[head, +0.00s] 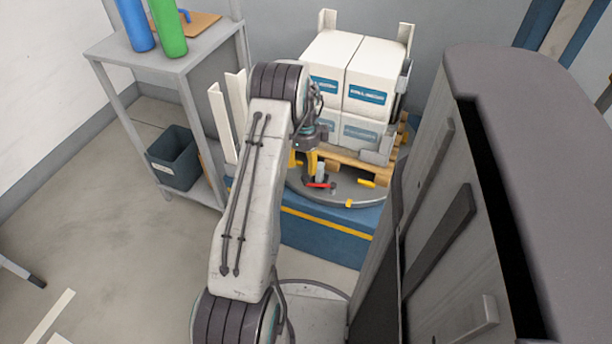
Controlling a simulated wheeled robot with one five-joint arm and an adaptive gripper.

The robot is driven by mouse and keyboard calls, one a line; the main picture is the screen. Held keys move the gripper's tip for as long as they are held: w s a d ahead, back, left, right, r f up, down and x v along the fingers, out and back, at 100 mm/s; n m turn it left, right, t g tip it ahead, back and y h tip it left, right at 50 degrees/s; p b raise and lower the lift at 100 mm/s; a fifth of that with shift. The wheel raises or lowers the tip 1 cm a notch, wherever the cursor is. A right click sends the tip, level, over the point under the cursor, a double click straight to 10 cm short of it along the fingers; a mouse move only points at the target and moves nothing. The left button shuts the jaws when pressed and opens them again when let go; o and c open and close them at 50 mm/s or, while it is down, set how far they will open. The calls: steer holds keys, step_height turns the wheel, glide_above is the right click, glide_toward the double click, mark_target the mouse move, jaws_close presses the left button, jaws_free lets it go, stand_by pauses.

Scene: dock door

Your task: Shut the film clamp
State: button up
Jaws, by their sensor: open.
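The film clamp seems to be the small fitting with a red lever (319,185) on the grey round turntable (345,193), in front of the pallet. The lever appears to lie low, close to the turntable. A small pale upright part stands right behind it. The arm hides part of the turntable's left side. I cannot tell whether the gripper touches the clamp.
White boxes (335,60) stand on a wooden pallet (345,158) behind the clamp. The turntable sits on a blue base (325,243) with a yellow stripe. A grey shelf (190,62) with blue and green rolls stands left. The floor (110,240) at left is mostly clear.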

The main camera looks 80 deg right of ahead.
mark_target(305, 177)
steer(key=shift+s+f+b, duration=0.1)
steer(key=shift+f+b, duration=0.65)
steer(key=shift+f, duration=2.8)
jaws_close()
